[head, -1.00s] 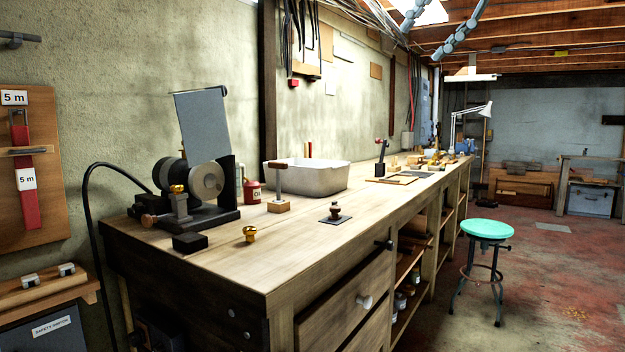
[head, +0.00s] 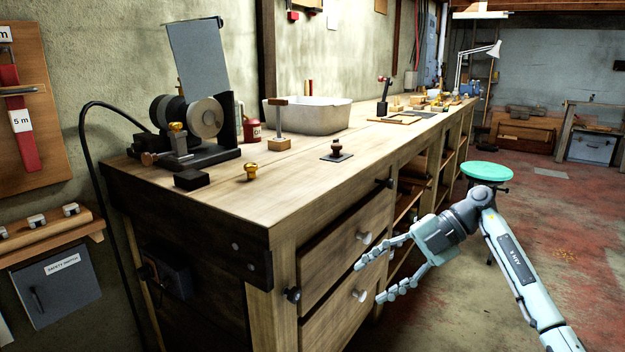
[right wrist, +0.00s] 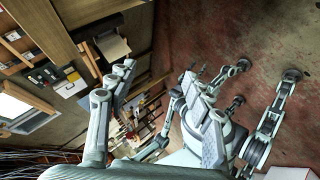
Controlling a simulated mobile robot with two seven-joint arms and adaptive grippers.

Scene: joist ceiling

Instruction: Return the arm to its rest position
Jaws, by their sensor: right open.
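My right gripper (head: 372,281) is in the lower right of the head view, on a pale blue arm that comes up from the bottom right edge. Its two fingers point left and are spread apart, with nothing between them. In the picture they overlap the drawer fronts of the wooden workbench (head: 228,208); I cannot tell how far apart they are. In the right wrist view, the spread fingers (right wrist: 158,72) have nothing held between them. Parts of my own body also show there. I cannot make out my left gripper.
The bench carries a grinder (head: 203,118), a white basin (head: 318,117) and small tools. Drawer knobs (head: 358,295) stick out from its front. A green-topped stool (head: 486,170) stands behind my right arm in the picture. Open red-brown floor (head: 585,235) lies to the right.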

